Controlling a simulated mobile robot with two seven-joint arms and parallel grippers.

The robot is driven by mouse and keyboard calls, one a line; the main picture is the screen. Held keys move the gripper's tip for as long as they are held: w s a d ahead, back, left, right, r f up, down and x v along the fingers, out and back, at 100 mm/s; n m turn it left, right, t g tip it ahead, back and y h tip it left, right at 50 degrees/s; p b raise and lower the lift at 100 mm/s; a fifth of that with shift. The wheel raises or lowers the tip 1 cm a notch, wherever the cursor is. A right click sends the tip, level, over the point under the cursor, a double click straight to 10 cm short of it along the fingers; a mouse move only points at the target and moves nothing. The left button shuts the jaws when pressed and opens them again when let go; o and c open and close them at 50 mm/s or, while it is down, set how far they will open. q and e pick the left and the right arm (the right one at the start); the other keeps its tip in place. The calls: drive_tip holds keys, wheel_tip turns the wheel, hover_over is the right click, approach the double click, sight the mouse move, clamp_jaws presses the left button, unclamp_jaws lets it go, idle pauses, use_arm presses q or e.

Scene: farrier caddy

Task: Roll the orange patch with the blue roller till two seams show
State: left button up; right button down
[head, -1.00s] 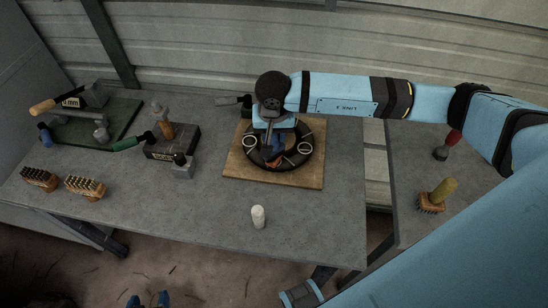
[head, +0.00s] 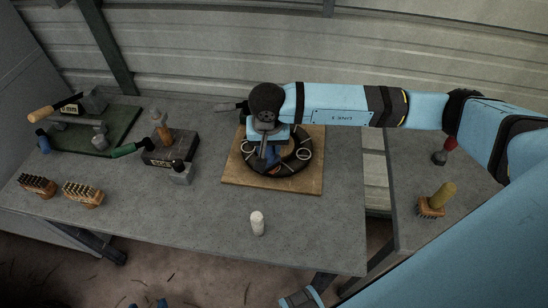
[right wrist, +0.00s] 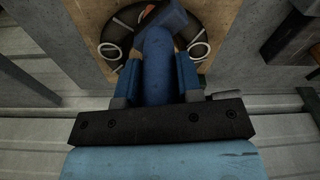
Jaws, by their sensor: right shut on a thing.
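My right gripper (head: 270,148) is shut on the blue roller (right wrist: 158,62), whose thick handle stands between the fingers in the right wrist view. The roller is over the black ring-shaped tube (head: 302,165), which lies on a wooden board (head: 308,184). The gripper and roller hide part of the tube. Whether the roller touches the tube is not clear. Two blue fingertips of my left gripper (head: 148,304) show apart at the bottom edge of the head view, empty.
A white cylinder (head: 257,223) stands near the front edge. Two bristle brushes (head: 83,193), a green mat (head: 118,137) with tools and a dark block (head: 168,152) are on the left. A yellow-handled brush (head: 437,199) is on the right table.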

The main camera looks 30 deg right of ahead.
drive_tip(key=shift+w+d+b, duration=0.4)
drive_tip(key=shift+w+d, duration=0.15)
drive_tip(key=shift+d, duration=0.15)
drive_tip(key=shift+w+d+r, duration=0.15)
drive_tip(key=shift+d, duration=0.1)
drive_tip(key=shift+w+d+f+b, duration=0.2)
drive_tip(key=shift+w+d+b, duration=0.15)
drive_tip(key=shift+d+b, duration=0.15)
drive_tip(key=shift+w+d, duration=0.2)
drive_tip(key=shift+d, duration=0.2)
drive_tip(key=shift+s+a+r, duration=0.1)
drive_tip(key=shift+s+a, duration=0.5)
drive_tip(key=shift+a, duration=0.3)
